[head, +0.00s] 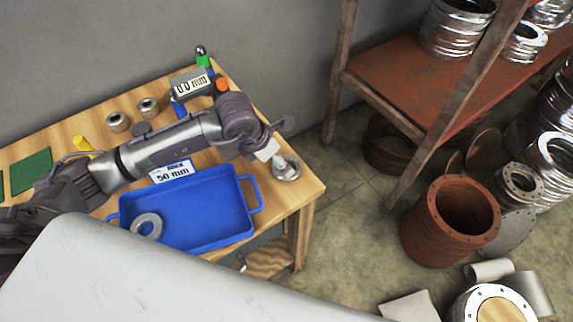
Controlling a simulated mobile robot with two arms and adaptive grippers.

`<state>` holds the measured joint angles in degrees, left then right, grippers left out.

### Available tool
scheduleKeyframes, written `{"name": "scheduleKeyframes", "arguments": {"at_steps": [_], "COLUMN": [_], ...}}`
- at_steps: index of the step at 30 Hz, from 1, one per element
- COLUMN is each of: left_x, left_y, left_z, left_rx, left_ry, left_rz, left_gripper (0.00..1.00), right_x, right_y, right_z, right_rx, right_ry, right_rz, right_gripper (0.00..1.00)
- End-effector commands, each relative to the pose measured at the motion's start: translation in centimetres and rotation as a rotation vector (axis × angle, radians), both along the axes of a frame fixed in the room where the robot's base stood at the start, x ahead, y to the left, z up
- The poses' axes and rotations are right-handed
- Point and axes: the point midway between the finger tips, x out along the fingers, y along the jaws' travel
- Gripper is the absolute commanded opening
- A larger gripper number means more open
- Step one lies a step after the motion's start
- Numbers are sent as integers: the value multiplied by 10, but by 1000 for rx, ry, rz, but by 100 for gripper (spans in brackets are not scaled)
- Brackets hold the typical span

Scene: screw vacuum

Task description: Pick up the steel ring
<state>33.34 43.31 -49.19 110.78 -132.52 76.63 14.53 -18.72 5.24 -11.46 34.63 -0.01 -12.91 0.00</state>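A grey steel ring (147,226) lies in the left part of the blue tray (205,205) on the wooden table. Two more metal rings (117,122) (148,106) stand at the back left of the table. A shiny metal piece (286,168) sits at the table's right edge; its exact shape is too small to tell. My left gripper (277,139) is above the right end of the table, close to this piece in the picture and apart from the tray's ring. Its fingers look spread, with nothing seen between them. My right gripper is not in view.
A label reading 50 mm (171,172) is behind the tray. A display device (191,85), a green-topped item (203,58) and green mats (31,172) are on the table (302,190). A rusty shelf (410,85) and large rusty cylinder (450,220) stand at right; floor lies between.

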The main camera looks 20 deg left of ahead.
Motion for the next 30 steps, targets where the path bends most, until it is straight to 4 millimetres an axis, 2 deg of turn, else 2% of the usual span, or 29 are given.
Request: {"name": "scheduleKeyframes", "arguments": {"at_steps": [5, 9, 15, 23, 24, 30], "left_x": [3, 9, 19, 20, 20, 20], "left_y": [-3, -8, -13, -14, -14, -14], "left_z": [-10, -26, -51, -57, -57, -56], "left_rx": [0, -1, -1, 0, -1, -1], "left_ry": [0, 4, 1, -1, -1, 0], "left_rz": [-1, 0, -1, -2, -2, -1], "left_gripper": [100, 100, 100, 100, 98, 65], "right_x": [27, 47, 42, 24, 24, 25], "right_y": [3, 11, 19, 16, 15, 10], "right_z": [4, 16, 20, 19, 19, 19], "right_rx": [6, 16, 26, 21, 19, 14], "right_ry": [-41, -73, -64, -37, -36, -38], "right_rz": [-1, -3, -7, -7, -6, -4], "right_gripper": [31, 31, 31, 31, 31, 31]}}
